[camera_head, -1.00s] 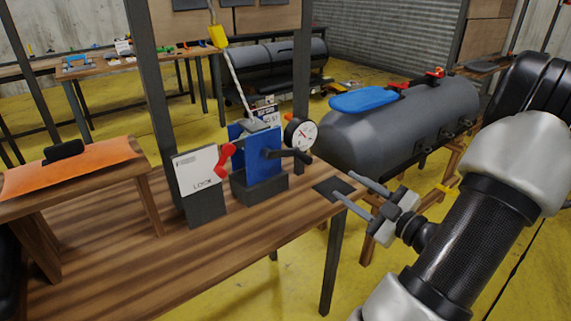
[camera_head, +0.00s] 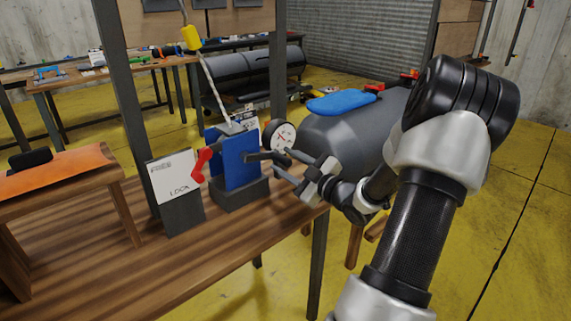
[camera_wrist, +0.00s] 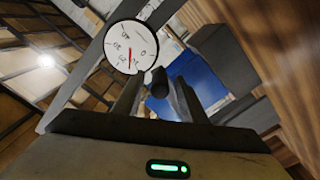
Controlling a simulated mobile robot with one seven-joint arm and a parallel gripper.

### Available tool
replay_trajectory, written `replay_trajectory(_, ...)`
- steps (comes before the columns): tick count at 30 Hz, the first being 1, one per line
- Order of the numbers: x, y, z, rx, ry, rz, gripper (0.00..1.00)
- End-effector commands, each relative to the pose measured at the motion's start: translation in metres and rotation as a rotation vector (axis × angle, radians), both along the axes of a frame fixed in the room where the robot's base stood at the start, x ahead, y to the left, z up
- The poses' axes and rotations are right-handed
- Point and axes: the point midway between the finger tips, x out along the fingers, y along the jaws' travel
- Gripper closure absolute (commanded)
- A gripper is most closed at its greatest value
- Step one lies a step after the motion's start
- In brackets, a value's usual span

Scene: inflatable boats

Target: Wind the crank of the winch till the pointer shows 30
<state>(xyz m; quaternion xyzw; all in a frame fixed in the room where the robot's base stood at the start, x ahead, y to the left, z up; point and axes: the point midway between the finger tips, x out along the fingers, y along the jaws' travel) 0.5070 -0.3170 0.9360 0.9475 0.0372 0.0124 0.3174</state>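The blue winch (camera_head: 241,161) stands in a dark base on the wooden bench. Its dark crank (camera_head: 262,157) sticks out to the right, and a red lever (camera_head: 203,163) is on its left. The white round dial (camera_head: 282,136) is behind the crank; it also shows in the wrist view (camera_wrist: 118,42) with a red pointer (camera_wrist: 130,60), whose reading I cannot tell surely. My gripper (camera_head: 281,162) is open at the crank's outer end. In the wrist view the dark round crank handle (camera_wrist: 160,84) lies between my two fingers, with no clear grip on it.
A white LOCK plate (camera_head: 175,181) stands left of the winch. A rope with a yellow piece (camera_head: 191,38) rises above it. A grey inflatable tube (camera_head: 350,133) with a blue board lies behind my arm. The front of the bench (camera_head: 190,268) is clear.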

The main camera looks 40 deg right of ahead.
Motion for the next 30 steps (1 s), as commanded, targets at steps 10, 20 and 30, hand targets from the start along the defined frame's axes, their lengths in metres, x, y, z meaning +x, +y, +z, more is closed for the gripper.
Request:
replay_trajectory(10, 0.0033, 0.0004, 0.0000, 0.001, 0.000, 0.000, 0.65)
replay_trajectory(20, 0.0031, 0.0003, -0.0001, 0.001, 0.000, 0.000, 1.00)
replay_trajectory(30, 0.0029, 0.0023, -0.0048, 0.058, 0.005, 0.001, 1.00)
